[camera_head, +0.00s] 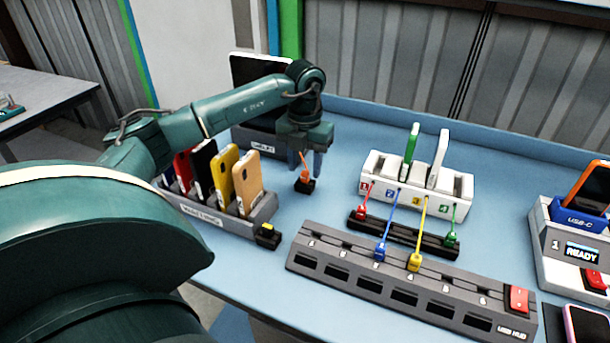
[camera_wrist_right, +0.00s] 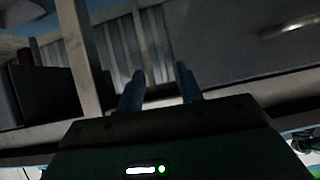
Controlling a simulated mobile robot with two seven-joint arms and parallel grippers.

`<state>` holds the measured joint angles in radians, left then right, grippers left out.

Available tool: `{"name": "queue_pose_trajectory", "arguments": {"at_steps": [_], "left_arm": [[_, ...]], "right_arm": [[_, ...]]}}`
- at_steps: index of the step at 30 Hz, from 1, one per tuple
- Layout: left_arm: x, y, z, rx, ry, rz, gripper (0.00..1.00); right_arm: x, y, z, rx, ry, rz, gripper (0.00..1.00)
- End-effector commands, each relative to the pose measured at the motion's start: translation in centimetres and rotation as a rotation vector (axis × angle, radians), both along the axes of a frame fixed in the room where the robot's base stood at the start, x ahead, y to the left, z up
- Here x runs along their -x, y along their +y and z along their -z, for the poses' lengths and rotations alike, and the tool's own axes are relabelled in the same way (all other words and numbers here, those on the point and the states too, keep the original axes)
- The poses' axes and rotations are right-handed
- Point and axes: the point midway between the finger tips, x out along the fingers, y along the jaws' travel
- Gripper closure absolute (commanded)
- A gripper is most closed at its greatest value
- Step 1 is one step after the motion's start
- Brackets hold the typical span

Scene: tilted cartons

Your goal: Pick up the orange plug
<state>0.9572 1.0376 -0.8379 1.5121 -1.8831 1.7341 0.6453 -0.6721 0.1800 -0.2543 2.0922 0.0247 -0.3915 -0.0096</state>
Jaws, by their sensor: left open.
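The orange plug (camera_head: 305,176) stands upright in a small black holder (camera_head: 304,187) on the blue table, between the phone rack and the white charger. A thin orange tip sticks up from it. My left gripper (camera_head: 310,164) points down right over the plug, with its blue fingers apart around or just behind the plug's top. I cannot tell whether the fingers touch it. My right gripper (camera_wrist_right: 160,88) shows only in the right wrist view, with its two blue fingers apart and nothing between them, away from the table top.
A grey rack with several phones (camera_head: 228,220) stands left, near a yellow plug (camera_head: 267,228). A white charger (camera_head: 377,165) with coloured cables and a grey USB hub (camera_head: 335,248) stand right. A dark tablet stand (camera_head: 262,134) is behind the gripper. Bare table lies around the holder.

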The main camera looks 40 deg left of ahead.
Motion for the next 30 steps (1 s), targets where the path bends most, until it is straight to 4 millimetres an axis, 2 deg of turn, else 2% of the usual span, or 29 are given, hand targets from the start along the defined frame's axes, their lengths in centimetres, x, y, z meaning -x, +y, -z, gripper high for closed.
{"name": "queue_pose_trajectory", "arguments": {"at_steps": [4,12,27,30], "left_arm": [[0.0,-0.1,1.6,0.002,0.0,0.001,0.58],[0.0,-0.1,2.0,0.002,-0.002,0.001,0.58],[0.0,-0.1,1.9,0.002,-0.002,0.001,0.99],[0.0,-0.1,1.9,0.002,-0.002,0.001,1.0]], "right_arm": [[0.1,0.0,0.3,-0.002,0.013,0.011,0.64],[0.0,0.0,0.4,-0.003,0.013,0.012,0.64],[-0.2,-0.1,0.1,-0.001,0.004,0.01,0.64],[-0.2,-0.1,0.1,-0.001,0.004,0.01,0.64]]}}
